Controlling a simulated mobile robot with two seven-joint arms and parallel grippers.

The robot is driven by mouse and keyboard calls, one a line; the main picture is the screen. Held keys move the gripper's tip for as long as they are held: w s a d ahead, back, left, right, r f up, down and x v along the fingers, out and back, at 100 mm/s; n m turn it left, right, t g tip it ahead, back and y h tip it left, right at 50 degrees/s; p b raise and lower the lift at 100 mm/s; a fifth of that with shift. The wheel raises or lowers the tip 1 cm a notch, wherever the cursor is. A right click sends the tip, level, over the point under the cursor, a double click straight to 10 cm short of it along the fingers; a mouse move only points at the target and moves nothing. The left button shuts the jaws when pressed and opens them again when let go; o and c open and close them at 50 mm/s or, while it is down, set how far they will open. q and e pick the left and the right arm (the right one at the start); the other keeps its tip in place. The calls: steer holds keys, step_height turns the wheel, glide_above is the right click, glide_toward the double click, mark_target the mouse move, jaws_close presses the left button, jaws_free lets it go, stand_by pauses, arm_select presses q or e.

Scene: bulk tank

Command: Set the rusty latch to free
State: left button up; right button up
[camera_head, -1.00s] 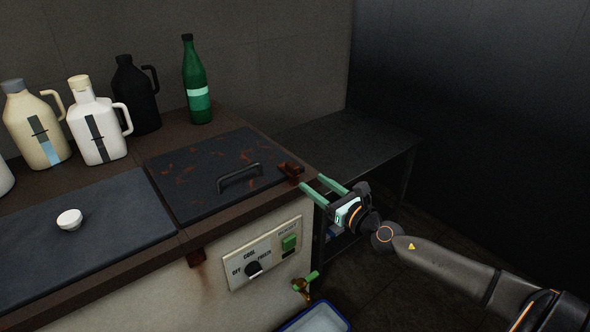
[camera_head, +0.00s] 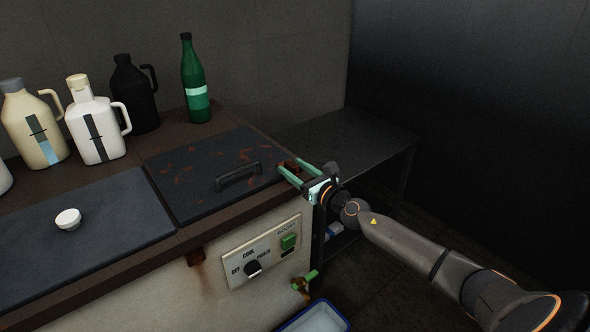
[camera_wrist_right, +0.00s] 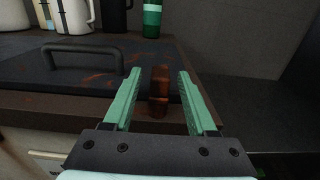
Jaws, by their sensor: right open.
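The rusty latch (camera_wrist_right: 159,88) is a small red-brown block at the right edge of the dark tank lid (camera_head: 205,190). In the right wrist view it stands between the two green fingers of my right gripper (camera_wrist_right: 159,92), with a gap on each side. In the head view the right gripper (camera_head: 290,172) reaches in from the right, its fingertips at the latch (camera_head: 291,165) and partly hiding it. The gripper is open. The lid is closed and carries a dark handle (camera_head: 238,176). My left gripper is not in view.
Jugs (camera_head: 95,130) and a green bottle (camera_head: 197,85) stand along the back of the tank top. A control panel (camera_head: 262,252) with a knob and green button is on the front. A green-handled tap (camera_head: 305,281) sits above a blue-rimmed tub (camera_head: 314,318). A dark side table (camera_head: 350,140) stands right.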

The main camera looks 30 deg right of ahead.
jaws_close()
stand_by(0.3)
stand_by(0.3)
